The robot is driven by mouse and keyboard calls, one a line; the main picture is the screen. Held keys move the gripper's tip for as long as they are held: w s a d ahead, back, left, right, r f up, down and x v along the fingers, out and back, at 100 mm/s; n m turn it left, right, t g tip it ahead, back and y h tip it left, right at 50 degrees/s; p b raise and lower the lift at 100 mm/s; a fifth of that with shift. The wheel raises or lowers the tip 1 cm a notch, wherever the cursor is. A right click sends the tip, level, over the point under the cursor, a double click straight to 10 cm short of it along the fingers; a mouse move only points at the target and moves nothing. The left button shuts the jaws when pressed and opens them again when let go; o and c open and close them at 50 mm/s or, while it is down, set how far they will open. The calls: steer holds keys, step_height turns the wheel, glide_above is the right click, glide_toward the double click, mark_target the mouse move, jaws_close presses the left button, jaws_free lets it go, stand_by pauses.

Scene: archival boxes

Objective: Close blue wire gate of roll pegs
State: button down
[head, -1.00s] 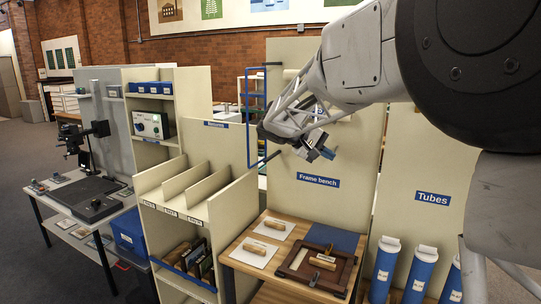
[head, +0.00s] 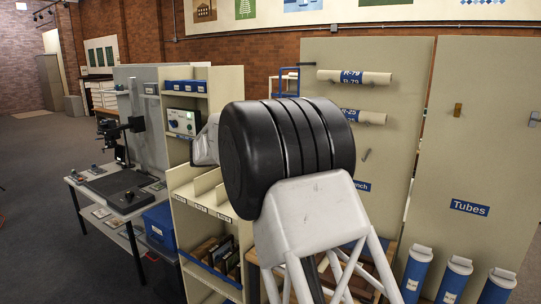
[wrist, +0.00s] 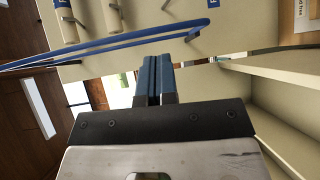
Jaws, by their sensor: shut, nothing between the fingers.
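The blue wire gate (wrist: 207,24) crosses the top of the wrist view as a long wire loop, with its rounded end at the right. My gripper (wrist: 154,62) is shut and empty; its blue fingers point toward the gate and appear just short of the wire, though I cannot tell the depth gap. Cream rolls, one (wrist: 110,20) near the middle left, show beyond the wire. In the head view, the rolls R-79 (head: 335,76) and R-25 (head: 372,117) hang on the panel. My arm hides the gripper there and probably most of the gate.
The cream panel (head: 410,100) stands behind my arm. The Tubes panel (head: 480,130) is at the right, with blue tubes (head: 455,280) below. A compartment shelf (head: 190,215) stands left of my arm.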

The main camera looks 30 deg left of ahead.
steer(key=s+a+f+t, duration=0.1)
steer(key=s+a, duration=0.1)
steer(key=a, duration=0.5)
steer(key=shift+s+f, duration=0.4)
steer(key=shift+w+d, duration=0.1)
steer(key=shift+d, duration=0.05)
steer(key=s+d+x, duration=0.1)
steer(key=d+x, duration=0.1)
steer(key=x, duration=1)
steer(key=shift+d, duration=0.35)
